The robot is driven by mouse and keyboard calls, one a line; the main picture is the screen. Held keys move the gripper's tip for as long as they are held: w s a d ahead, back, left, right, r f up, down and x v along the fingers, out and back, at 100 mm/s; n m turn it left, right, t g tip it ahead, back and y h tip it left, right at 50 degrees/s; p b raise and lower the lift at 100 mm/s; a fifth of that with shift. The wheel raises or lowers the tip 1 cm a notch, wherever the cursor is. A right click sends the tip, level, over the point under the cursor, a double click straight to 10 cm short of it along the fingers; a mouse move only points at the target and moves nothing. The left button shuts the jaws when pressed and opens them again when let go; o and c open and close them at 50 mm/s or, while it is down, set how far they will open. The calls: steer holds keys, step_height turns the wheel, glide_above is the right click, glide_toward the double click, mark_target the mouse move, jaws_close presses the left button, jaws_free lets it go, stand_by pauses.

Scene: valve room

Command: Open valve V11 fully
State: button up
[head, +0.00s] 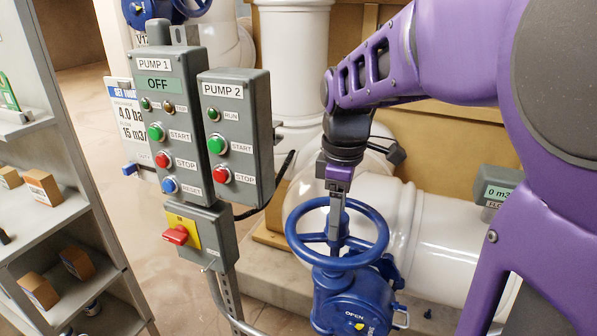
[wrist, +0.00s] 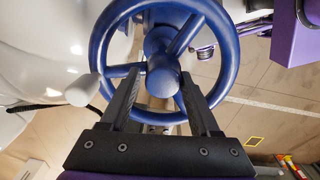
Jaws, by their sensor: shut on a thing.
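A blue valve (head: 350,300) with a round blue handwheel (head: 374,222) stands low right of centre in the head view. Its body carries the word OPEN and a small yellow mark; I cannot read a valve number on it. My gripper (head: 336,238) points down onto the middle of the wheel. In the wrist view, the handwheel (wrist: 232,50) fills the upper middle, and the fingers of my gripper (wrist: 161,76) lie on either side of its round hub (wrist: 163,82), shut on the wheel. The exact contact at the fingertips is partly hidden.
Pump control boxes (head: 235,130) and a red switch (head: 176,235) stand left of the wheel. White pipes (head: 440,235) run behind it. A small flow display (head: 497,190) is at right. Another blue valve (head: 165,10) is at top left. Shelves (head: 50,215) line the left.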

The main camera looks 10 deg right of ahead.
steer(key=n, duration=0.2)
steer(key=f+n+p, duration=0.1)
steer(key=s+n, duration=0.1)
steer(key=n, duration=0.1)
steer(key=shift+a+f+n+g, duration=0.1)
steer(key=shift+f+n+g, duration=0.05)
steer(key=shift+n+g, duration=0.15)
jaws_close()
steer(key=n+p, duration=0.1)
steer(key=n, duration=0.3)
steer(key=shift+f, duration=0.1)
steer(key=o, duration=1.3)
jaws_free()
steer(key=shift+d, duration=0.25)
steer(key=shift+o, duration=0.2)
steer(key=shift+w+a+r+p, duration=0.1)
steer(key=shift+w+r+p, duration=0.15)
steer(key=shift+r, duration=0.5)
steer(key=shift+w+r+p, duration=0.1)
steer(key=shift+r+p, duration=0.25)
steer(key=shift+r, duration=2.4)
